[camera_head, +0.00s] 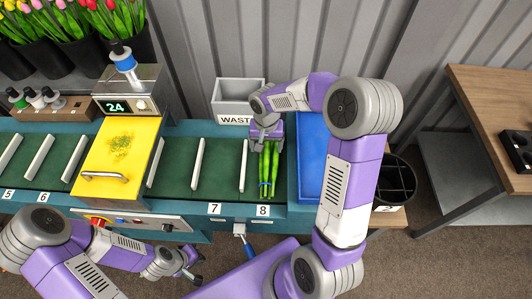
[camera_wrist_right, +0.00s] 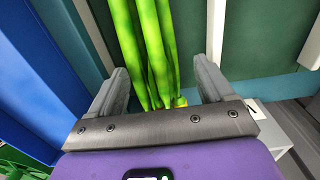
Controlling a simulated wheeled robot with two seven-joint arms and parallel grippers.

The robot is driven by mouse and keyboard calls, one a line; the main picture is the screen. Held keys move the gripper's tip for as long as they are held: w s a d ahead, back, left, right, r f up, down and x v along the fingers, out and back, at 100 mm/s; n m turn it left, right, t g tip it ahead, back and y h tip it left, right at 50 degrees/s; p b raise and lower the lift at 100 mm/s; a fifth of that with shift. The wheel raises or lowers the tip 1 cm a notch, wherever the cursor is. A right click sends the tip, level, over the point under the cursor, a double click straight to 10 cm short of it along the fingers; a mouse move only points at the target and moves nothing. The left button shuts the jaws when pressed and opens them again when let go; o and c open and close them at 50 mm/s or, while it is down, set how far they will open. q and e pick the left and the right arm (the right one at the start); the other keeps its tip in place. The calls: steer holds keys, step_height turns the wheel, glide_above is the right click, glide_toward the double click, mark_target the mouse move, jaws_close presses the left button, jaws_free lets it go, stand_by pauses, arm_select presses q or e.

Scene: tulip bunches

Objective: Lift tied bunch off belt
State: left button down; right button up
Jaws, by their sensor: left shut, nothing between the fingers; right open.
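The tied bunch (camera_head: 268,168) lies on the green belt (camera_head: 217,172) in the slot above label 8; its green stems point toward the front, with a blue tie near the lower end. My right gripper (camera_head: 266,138) is over the back end of the bunch and hides the flower heads. In the right wrist view the green stems (camera_wrist_right: 152,45) run between the two spread fingers of my right gripper (camera_wrist_right: 162,82), with gaps on both sides. A little yellow shows by the palm. My left gripper (camera_head: 194,268) is low in front of the belt, shut and empty.
A blue tray (camera_head: 311,160) stands right of the belt end, partly behind my right arm. A grey WASTE bin (camera_head: 238,95) is behind the belt. White dividers (camera_head: 243,165) flank the slot. A yellow machine cover (camera_head: 118,145) spans the belt at left.

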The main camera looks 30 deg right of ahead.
mark_target(267, 151)
step_height(267, 151, down, 4)
steer(key=shift+s+d+f+b, duration=0.1)
steer(key=shift+d+b, duration=0.05)
steer(key=shift+b, duration=0.45)
steer(key=shift+f, duration=0.3)
steer(key=shift+r, duration=0.1)
steer(key=c, duration=1.1)
